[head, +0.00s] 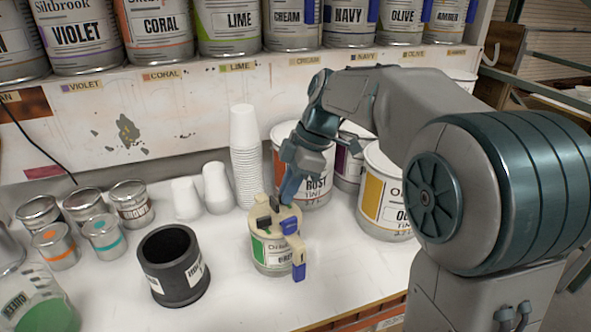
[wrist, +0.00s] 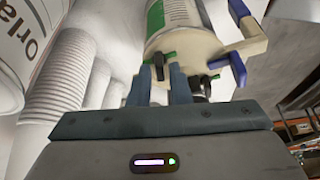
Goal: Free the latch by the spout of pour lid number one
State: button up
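The pour lid (head: 266,226) is cream with blue and black latches and sits on a can with a green label (head: 270,251). A blue latch (head: 298,272) hangs on the arm at the lid's front right; another blue part (head: 290,225) is on top. My gripper (head: 286,200) reaches down at the lid's back. In the wrist view my two fingers (wrist: 162,82) stand apart at the lid's edge (wrist: 183,50). A small dark latch (wrist: 158,66) shows between their tips; I cannot tell whether they touch it. A second black latch (wrist: 206,80) is right of the fingers. The spout is not clear.
A stack of white cups (head: 243,155) stands behind the can. Tint pails (head: 378,200) stand behind and right. A black cylinder (head: 172,265) and several small tins (head: 105,238) are to the left. The counter in front is clear.

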jog(key=v, duration=1.3)
jog(key=shift+r+p, duration=0.25)
jog(key=shift+p, duration=0.15)
